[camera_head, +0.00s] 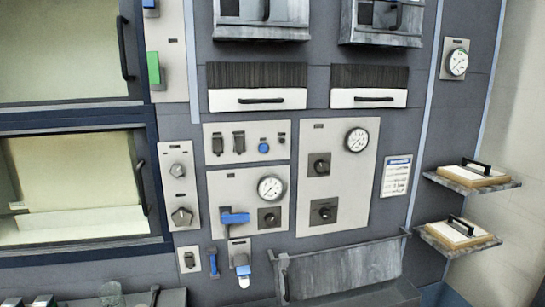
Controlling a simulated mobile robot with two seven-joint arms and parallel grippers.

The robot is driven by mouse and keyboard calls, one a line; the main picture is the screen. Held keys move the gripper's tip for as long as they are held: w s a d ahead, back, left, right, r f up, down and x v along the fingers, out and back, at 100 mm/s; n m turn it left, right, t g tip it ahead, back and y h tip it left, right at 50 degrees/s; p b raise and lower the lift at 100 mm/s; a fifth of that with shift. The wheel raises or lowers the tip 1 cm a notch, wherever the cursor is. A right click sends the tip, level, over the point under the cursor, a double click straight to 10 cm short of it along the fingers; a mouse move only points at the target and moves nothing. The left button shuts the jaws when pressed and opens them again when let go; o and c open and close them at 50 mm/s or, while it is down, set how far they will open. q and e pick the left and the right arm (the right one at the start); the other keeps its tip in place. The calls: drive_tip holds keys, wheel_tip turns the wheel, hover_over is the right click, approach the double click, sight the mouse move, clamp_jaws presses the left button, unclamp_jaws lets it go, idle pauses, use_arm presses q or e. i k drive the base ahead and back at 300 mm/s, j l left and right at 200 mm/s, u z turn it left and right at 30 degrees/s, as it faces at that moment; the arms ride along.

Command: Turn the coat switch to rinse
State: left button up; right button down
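Several rotary switches show on the wall of panels in the head view. One panel has an upper black knob (319,164) and a lower black knob (323,211) below a round gauge (357,140). A narrow panel to the left has a small grey knob (177,170) and a larger grey knob (181,216). Another dark knob (269,217) sits beside a blue lever handle (234,217). The labels are too small to read, so I cannot tell which is the coat switch or its setting. Neither gripper can be made out.
Two windowed doors (128,118) with dark handles fill the left. A grey trough (345,270) juts out below the panels. Two shelves at the right, an upper one (507,184) and a lower one (490,246), carry handled boards. Dark equipment lines the bottom left edge.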

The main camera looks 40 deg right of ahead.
sight(325, 213)
drive_tip(key=z, duration=1.95)
